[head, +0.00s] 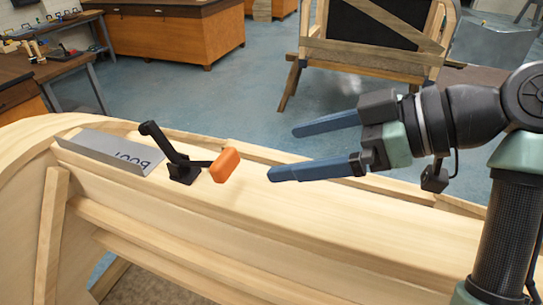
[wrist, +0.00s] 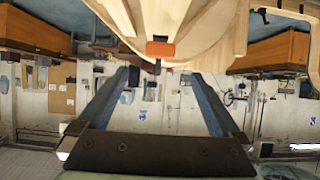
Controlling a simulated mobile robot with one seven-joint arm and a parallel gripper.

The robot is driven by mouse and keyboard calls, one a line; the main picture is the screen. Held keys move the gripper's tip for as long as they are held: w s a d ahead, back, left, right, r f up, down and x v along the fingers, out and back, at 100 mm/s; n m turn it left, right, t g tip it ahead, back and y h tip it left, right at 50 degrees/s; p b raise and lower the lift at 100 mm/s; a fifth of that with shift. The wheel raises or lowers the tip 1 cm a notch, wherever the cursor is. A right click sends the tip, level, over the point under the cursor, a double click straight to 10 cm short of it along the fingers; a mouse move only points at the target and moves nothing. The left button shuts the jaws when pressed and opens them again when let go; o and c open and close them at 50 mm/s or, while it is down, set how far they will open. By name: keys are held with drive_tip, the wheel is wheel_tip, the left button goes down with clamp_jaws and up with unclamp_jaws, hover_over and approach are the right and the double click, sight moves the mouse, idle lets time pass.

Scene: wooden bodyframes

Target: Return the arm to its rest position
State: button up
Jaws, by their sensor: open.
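My gripper (head: 283,151) is open and empty, with its two blue fingers spread and pointing left in the head view. It is at the right of an orange block-shaped piece (head: 224,165), apart from it. The orange piece sits at the end of a black bracket or lever (head: 182,165) on the wooden body frame (head: 340,230). In the wrist view, the open fingers (wrist: 162,85) frame a clear gap, and the orange piece (wrist: 160,49) shows beyond them at the top centre. My arm is bent at the right of the head view.
A grey plate with lettering (head: 112,150) lies on the wooden frame left of the lever. A wooden stand with a dark panel (head: 370,50) is behind my gripper. Workbenches (head: 175,32) stand at the back left. The blue floor between is clear.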

drive_tip(key=shift+s+d+r, duration=0.1)
drive_tip(key=shift+d+r, duration=0.15)
drive_tip(key=shift+d, duration=0.1)
drive_tip(key=w+a+r+m+t+h, duration=0.2)
drive_tip(key=w+a+r+m+t, duration=0.4)
drive_tip(key=w+r+t, duration=0.4)
drive_tip(key=s+d+r+m+t+h, duration=0.2)
drive_tip(key=s+r+m+t+h, duration=0.2)
drive_tip(key=s+r+t, duration=0.3)
drive_tip(key=s+d+r+m+t+h, duration=0.2)
drive_tip(key=s+r+m+t+h, duration=0.2)
drive_tip(key=s+r+t, duration=0.3)
drive_tip(key=s+r+h, duration=0.1)
drive_tip(key=s, duration=0.2)
drive_tip(key=shift+d+r+m+h, duration=0.25)
drive_tip(key=shift+r+m+h, duration=0.05)
drive_tip(key=shift+m+h, duration=0.1)
drive_tip(key=shift+f, duration=0.1)
